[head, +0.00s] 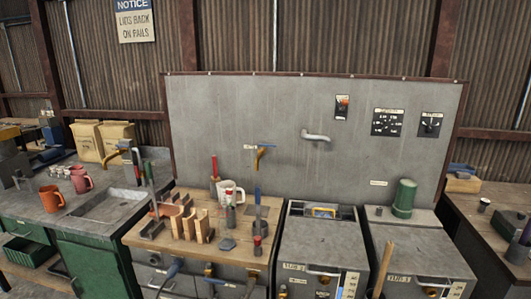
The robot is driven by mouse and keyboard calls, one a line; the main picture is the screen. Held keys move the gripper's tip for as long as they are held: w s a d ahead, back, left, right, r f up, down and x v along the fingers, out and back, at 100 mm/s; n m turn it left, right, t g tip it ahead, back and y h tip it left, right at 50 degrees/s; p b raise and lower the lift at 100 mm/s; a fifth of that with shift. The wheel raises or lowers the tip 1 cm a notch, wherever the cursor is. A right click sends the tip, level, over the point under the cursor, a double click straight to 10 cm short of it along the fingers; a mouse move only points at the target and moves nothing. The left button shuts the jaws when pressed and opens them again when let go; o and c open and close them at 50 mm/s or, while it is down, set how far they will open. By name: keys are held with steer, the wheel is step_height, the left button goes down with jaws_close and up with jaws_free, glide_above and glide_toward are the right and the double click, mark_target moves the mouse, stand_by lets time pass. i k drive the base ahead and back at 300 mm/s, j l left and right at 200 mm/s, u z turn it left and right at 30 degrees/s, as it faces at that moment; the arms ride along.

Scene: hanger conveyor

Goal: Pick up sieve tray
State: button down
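I cannot pick out a sieve tray for certain in the head view. The grey machine (322,250) right of the wooden bench has a recessed top with a small blue and yellow item (324,212) in it. What else lies inside that recess is too small to tell. My gripper is not in view.
The wooden bench (150,237) is crowded with upright tools, wooden pieces and a white jug (231,192). A green cylinder (404,198) stands on the right machine (425,264). A sink counter (35,222) with mugs is left. A grey panel (250,110) with taps stands behind.

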mark_target(311, 208)
steer(key=z, duration=1.55)
steer(key=u, duration=1.35)
steer(key=i+j+z, duration=0.2)
steer(key=i, duration=0.35)
steer(key=i+j+z, duration=0.15)
steer(key=i, duration=0.4)
steer(key=i+j+z, duration=0.2)
steer(key=i+j, duration=0.15)
steer(key=i, duration=0.2)
